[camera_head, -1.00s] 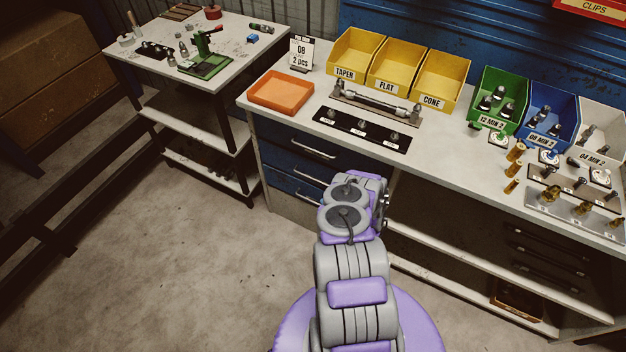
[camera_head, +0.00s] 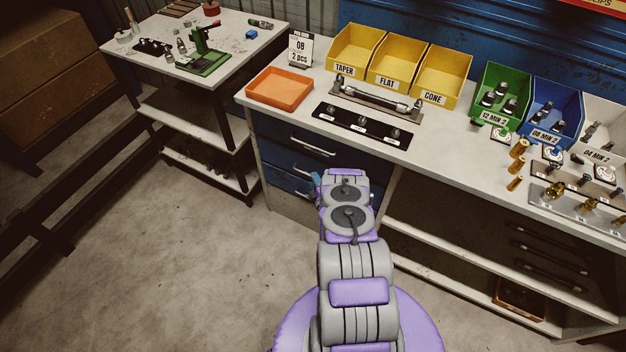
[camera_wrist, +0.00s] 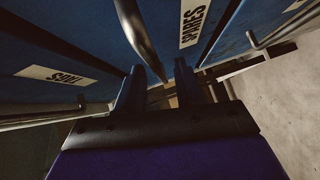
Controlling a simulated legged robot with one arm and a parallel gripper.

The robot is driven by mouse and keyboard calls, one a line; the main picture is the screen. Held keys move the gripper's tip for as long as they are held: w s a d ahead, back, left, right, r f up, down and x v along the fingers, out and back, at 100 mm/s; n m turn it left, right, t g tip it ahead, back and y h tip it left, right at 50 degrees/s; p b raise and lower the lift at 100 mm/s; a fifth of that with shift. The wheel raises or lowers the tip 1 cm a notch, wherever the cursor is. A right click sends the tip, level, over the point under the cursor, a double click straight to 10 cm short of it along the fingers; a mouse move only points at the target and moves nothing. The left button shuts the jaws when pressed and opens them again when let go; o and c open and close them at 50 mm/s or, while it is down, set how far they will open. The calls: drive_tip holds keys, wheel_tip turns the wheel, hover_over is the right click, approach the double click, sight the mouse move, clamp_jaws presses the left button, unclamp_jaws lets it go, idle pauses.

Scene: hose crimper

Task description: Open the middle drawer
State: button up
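Blue drawers sit under the left part of the bench, stacked, each with a bar handle. The middle drawer (camera_head: 287,171) looks shut in the head view, and my arm hides its right side. In the wrist view a drawer front labelled SPARES (camera_wrist: 196,22) fills the centre, with a dark metal handle (camera_wrist: 140,38) in front of it. My gripper (camera_wrist: 158,76) is open, its two fingers apart. The handle's near end shows in line with the gap between them; I cannot tell whether it lies between the fingers. Nothing is visibly gripped.
The top drawer (camera_head: 322,139) is above. Another drawer handle (camera_wrist: 252,40) shows at the right of the wrist view. The bench top holds an orange tray (camera_head: 280,89), yellow bins (camera_head: 390,63) and small fittings. A side table (camera_head: 228,52) stands left. The floor in front is clear.

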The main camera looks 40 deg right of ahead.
drive_tip(key=shift+x, duration=1.4)
clamp_jaws()
drive_tip(key=shift+s+a, duration=0.1)
